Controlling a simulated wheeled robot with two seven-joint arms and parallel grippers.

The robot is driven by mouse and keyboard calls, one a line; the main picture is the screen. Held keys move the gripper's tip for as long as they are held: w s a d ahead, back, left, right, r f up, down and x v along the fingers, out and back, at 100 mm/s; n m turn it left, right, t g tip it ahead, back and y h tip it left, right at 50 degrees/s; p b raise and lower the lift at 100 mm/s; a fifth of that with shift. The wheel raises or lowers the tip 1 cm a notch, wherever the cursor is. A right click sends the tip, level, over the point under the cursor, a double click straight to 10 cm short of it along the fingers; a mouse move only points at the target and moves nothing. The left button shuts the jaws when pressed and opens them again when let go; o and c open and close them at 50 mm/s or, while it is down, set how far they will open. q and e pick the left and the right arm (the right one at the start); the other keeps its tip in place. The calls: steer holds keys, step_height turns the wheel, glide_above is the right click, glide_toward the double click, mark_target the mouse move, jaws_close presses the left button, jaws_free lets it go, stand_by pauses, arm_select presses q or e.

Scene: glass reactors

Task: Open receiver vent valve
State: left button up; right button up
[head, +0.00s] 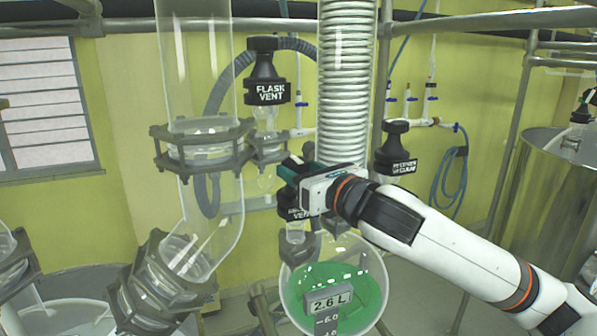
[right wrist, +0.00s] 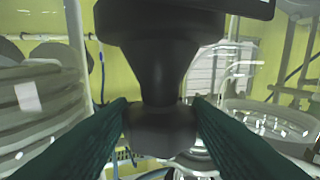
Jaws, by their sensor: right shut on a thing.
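The receiver vent valve (head: 296,214) is a black valve above the receiver flask (head: 362,290), which holds green liquid. Its label is partly covered, with "VENT" just readable. My right gripper (head: 289,171) reaches in from the right, at the top of this valve, and hides its upper part. In the right wrist view, the black valve handle (right wrist: 160,70) stands between the two dark green fingers, which are shut on its narrow lower part. How far the valve is turned cannot be told. My left gripper is not in view.
The black flask vent valve (head: 267,80) stands above and left. The receiver vacuum valve (head: 397,155) is to the right, behind my arm. A ribbed glass condenser (head: 346,85) hangs close beside my gripper. A glass column (head: 195,75) and a clamp (head: 203,145) are left.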

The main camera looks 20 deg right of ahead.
steer(key=shift+w+d+n+g+y, duration=0.1)
steer(key=shift+n+g+y, duration=0.35)
steer(key=shift+n+y, duration=0.4)
steer(key=shift+d+n+g+y, duration=0.1)
steer(key=shift+n+g+y, duration=0.4)
steer(key=shift+y, duration=0.65)
steer(key=shift+n+y, duration=0.25)
steer(key=shift+y, duration=0.05)
steer(key=o, duration=1)
steer(key=shift+a+h, duration=0.15)
steer(key=shift+h, duration=0.25)
